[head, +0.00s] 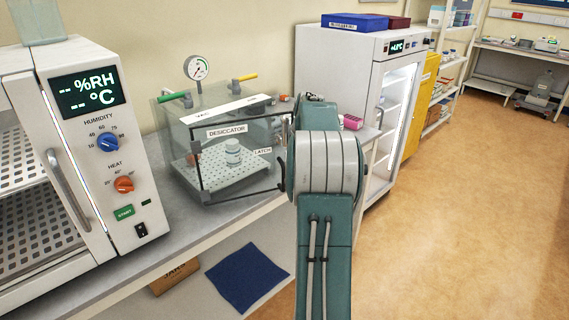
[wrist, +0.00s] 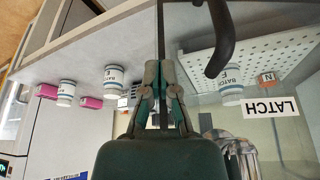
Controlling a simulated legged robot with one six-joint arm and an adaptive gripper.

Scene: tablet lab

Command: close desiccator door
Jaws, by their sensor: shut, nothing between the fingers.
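The desiccator (head: 212,108) is a clear box on the bench in the head view, with a perforated shelf and a white jar inside. Its clear, black-framed door (head: 240,196) faces me and seems slightly ajar at the right; my arm hides part of that side. A dark curved handle (wrist: 222,48) shows in the wrist view, right of my gripper. My gripper (wrist: 161,65) is shut and empty, close to a thin dark bar that looks like the door frame; contact is unclear. A LATCH label (wrist: 270,108) is to its right. My arm hides the gripper in the head view.
A white glass-front cabinet (head: 340,60) stands right of the desiccator. In the wrist view, jars (wrist: 113,83) and pink boxes (wrist: 92,102) sit nearby. The floor (head: 450,210) at right is clear.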

